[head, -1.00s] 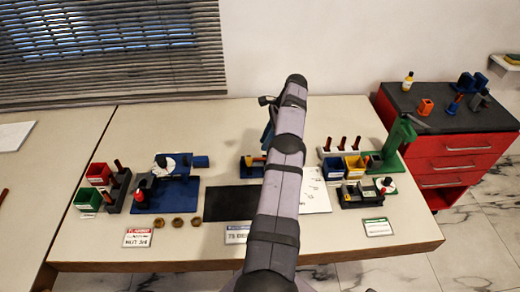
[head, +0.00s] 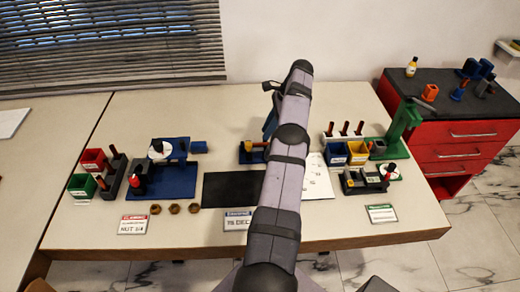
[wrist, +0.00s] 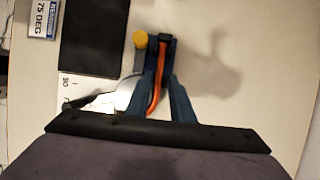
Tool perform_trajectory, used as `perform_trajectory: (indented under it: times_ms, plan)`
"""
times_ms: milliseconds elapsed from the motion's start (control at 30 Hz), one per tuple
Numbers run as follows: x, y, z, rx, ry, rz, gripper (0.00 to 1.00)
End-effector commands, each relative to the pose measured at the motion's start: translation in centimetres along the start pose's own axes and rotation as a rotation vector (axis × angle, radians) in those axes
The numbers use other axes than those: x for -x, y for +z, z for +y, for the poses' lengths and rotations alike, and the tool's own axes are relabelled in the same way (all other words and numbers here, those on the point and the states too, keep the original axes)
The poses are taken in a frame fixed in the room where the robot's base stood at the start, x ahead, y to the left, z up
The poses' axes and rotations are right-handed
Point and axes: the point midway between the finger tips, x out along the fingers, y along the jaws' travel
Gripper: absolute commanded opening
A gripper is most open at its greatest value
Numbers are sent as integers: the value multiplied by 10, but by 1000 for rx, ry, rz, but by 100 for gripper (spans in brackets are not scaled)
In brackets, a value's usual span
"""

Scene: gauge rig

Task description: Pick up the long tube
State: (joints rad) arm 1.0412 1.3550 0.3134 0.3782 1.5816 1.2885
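No part is plainly the long tube; I cannot tell which one it is. My gripper (wrist: 163,68) points down over the table in the wrist view, with dark blue fingers. A thin orange strip (wrist: 152,100) runs between the fingers; I cannot tell whether it is a tube or part of something else. A yellow round cap (wrist: 139,39) sits just left of the fingertips. My arm covers much of this area, and finger contact is unclear.
A black mat (head: 230,189) lies left of my arm. A blue fixture (head: 163,185) and coloured bins (head: 93,158) stand further left. A green stand (head: 398,132), bins and upright orange-topped pegs are at right. A red cabinet (head: 462,135) stands beyond the table's right side.

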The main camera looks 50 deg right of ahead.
Motion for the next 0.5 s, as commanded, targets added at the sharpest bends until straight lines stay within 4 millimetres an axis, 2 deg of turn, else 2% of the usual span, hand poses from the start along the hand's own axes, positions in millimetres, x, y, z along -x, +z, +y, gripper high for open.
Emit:
perform_trajectory:
  times_ms: [267,500]
  plan:
    - [-1,1,0,1,0,0,21]
    - [-12,2,1,1,2,-1,21]
